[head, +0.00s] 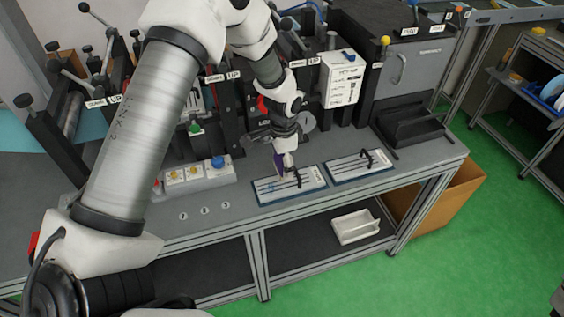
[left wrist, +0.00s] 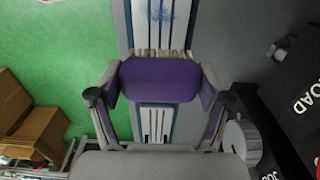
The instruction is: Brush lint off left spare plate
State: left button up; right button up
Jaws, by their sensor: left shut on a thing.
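My left gripper (head: 283,150) is shut on a brush with a purple handle (left wrist: 160,85) and pale bristles (left wrist: 160,53). In the head view the brush (head: 279,163) points down at the left spare plate (head: 308,188), a white slotted plate with a blue border and a black handle. A bluish smudge of lint (head: 270,187) lies on its left part; it also shows in the left wrist view (left wrist: 170,10), beyond the bristles. I cannot tell whether the bristles touch the plate. The right spare plate (head: 345,170) lies beside it. My right gripper is not in view.
A button box (head: 195,178) with yellow and blue knobs stands left of the plates. Black machinery with levers rises behind. A black tray (head: 410,135) sits at the right. The bench's front edge runs close to the plates. A white bin (head: 355,227) is on the shelf below.

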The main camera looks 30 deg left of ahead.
pick_arm(q)
jog(key=shift+r+p, duration=0.55)
jog(key=shift+r, duration=0.35)
jog(key=shift+s+a+r, duration=0.1)
jog(key=shift+s+r, duration=0.05)
jog(key=shift+r, duration=0.1)
